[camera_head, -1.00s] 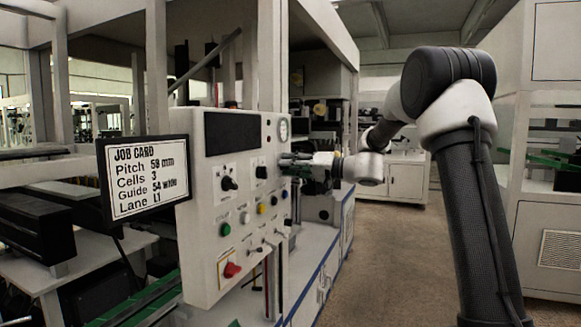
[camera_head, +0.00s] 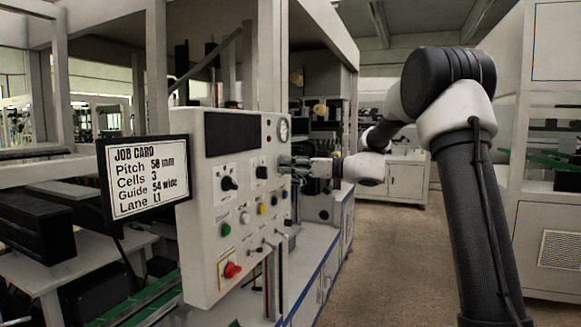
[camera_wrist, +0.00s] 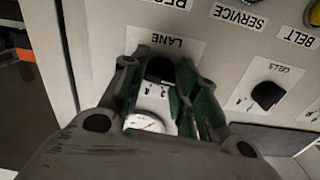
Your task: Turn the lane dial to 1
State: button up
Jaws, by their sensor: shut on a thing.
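The lane dial (camera_wrist: 160,69) is a small black knob below an upside-down LANE label in the wrist view. My gripper (camera_wrist: 156,78) has its green-padded fingers on either side of the knob and is shut on it. The small position marks beside the knob are partly covered, so I cannot read its setting. In the head view my gripper (camera_head: 287,166) reaches the right part of the control panel (camera_head: 208,274) from the right and hides the lane dial. The job card (camera_head: 148,178) reads Lane L1.
A round gauge (camera_wrist: 145,122) shows between my fingers. The CELLS knob (camera_wrist: 267,95) is to the right in the wrist view. A red switch (camera_head: 232,270) and a green button (camera_head: 225,229) sit lower on the panel. Open floor (camera_head: 385,260) lies right of the machine.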

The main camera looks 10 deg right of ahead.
jog(key=shift+f+n, duration=0.2)
jog(key=shift+n, duration=0.4)
jog(key=o, duration=1)
jog(key=shift+r, duration=0.1)
jog(key=shift+d, duration=0.15)
jog(key=v, duration=1.2)
